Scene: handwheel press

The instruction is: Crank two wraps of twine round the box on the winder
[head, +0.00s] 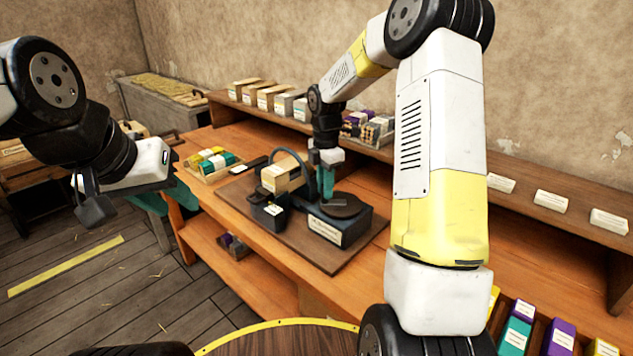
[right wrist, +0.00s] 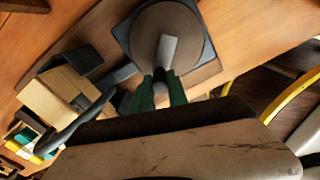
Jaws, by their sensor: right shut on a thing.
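The winder (head: 335,230) is a dark block with a white label and a round dark disc on top. A grey crank arm (right wrist: 168,47) lies across the disc in the right wrist view. The tan box (head: 281,177) with a pale label sits left of the crank, beside a dark curved arm (head: 303,165). I cannot make out twine on the box.
A tray of coloured blocks (head: 213,163) stands left of the winder's board (head: 240,200). Several boxes (head: 270,95) line the back shelf. Small coloured boxes (head: 517,328) stand at the lower right. The table's front edge is clear.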

